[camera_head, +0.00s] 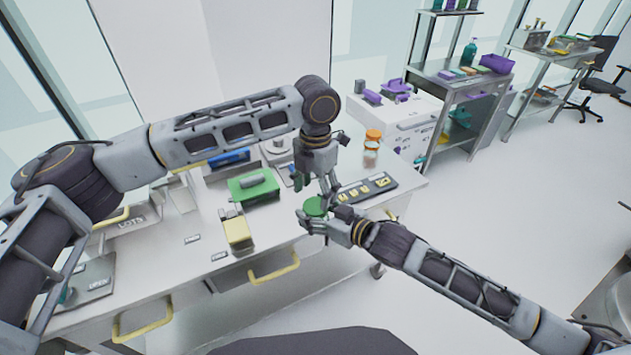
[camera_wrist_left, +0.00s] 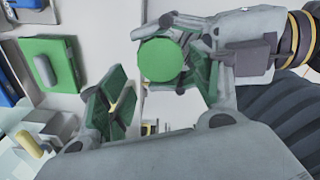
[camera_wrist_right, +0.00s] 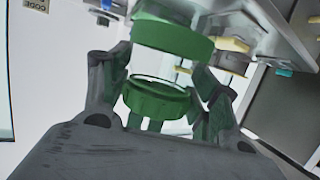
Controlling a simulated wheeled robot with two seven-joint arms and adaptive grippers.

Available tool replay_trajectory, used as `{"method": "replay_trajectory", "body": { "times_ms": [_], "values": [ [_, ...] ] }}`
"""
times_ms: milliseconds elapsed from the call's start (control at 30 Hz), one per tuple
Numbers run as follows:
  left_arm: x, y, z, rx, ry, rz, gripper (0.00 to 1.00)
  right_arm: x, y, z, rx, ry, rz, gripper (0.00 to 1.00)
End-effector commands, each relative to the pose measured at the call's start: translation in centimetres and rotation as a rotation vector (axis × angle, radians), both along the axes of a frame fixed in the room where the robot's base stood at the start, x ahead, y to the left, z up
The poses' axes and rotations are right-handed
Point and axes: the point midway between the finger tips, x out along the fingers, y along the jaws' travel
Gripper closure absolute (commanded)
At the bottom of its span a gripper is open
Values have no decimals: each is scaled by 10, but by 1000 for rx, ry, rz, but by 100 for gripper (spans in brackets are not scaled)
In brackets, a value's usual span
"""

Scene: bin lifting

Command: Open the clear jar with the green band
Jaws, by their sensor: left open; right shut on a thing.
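The clear jar has a round green lid (camera_head: 316,206). The lid also shows in the left wrist view (camera_wrist_left: 161,60). In the right wrist view, the green lid (camera_wrist_right: 172,38) is above a clear section and a green band (camera_wrist_right: 157,102). My right gripper (camera_head: 322,226) is shut on the jar, its fingers on either side of the band, and holds it by the table's front edge. My left gripper (camera_head: 326,192) points down just above the lid, open and empty. I cannot tell whether it touches the lid.
A dark tray with yellow pieces (camera_head: 367,188) lies behind the jar. An orange-lidded jar (camera_head: 372,140) stands at the table's back right. A green box (camera_head: 253,186) and a yellow-topped block (camera_head: 237,232) are to the left.

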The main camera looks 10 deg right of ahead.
Motion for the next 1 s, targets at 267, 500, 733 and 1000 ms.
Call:
{"method": "replay_trajectory", "body": {
  "times_ms": [267, 500, 733, 1000],
  "values": [
    [0, 0, -32, 1, 1, 1, 36, 0, 0, 1, 1, -2, 0, 100],
    [0, 0, -46, 0, 0, 1, 36, 0, 0, 1, 1, -2, 0, 100],
    [0, 0, -49, -1, -1, 0, 36, 0, 0, 1, 1, -2, 0, 100],
    [0, 0, -48, -1, -1, 0, 55, 0, 0, 1, 1, -2, 0, 100]
  ]
}}
